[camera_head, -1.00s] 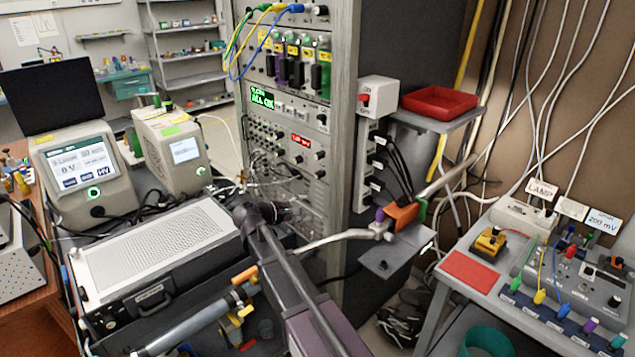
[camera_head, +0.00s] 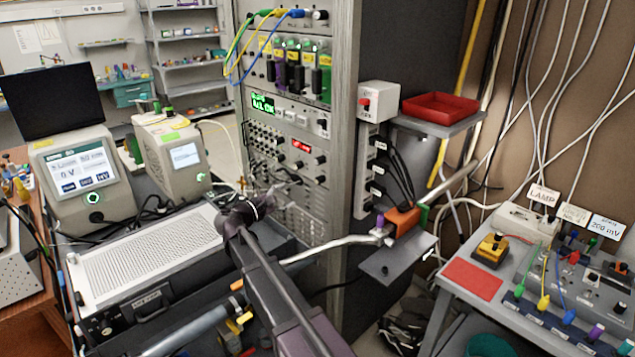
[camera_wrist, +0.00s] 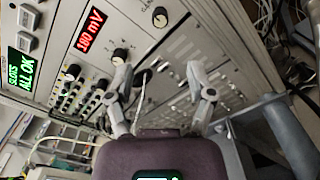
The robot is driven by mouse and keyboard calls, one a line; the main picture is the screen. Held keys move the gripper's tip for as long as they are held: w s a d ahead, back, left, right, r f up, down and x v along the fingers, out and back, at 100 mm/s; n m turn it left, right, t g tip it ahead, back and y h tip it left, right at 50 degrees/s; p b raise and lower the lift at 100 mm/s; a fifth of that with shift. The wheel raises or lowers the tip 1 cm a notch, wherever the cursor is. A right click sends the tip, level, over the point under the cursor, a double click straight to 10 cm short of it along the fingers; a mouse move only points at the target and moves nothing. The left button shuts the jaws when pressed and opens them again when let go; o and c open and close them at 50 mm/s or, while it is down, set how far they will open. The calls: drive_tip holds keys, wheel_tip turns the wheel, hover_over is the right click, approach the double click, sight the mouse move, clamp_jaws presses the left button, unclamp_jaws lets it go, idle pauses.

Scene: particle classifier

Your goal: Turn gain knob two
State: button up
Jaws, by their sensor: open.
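The rack (camera_head: 347,180) stands in the middle of the head view, with a panel of small knobs and a red display (camera_head: 301,146). In the wrist view this panel fills the upper part, tilted. I cannot read which is gain knob two. My gripper (camera_wrist: 160,75) is open and empty before the panel. Its left finger overlaps the area just below the lower knob; contact cannot be told. In the head view my gripper (camera_head: 247,208) is partly hidden by my arm.
Cables hang in front of the rack's lower panels near my gripper. A white-topped instrument (camera_head: 150,255) lies to the left. A metal tube and small grey shelf (camera_head: 400,262) stick out right of my arm. A table with a red mat (camera_head: 472,278) stands at right.

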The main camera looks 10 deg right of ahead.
sight(316, 181)
drive_tip(key=x, duration=1.3)
clamp_jaws()
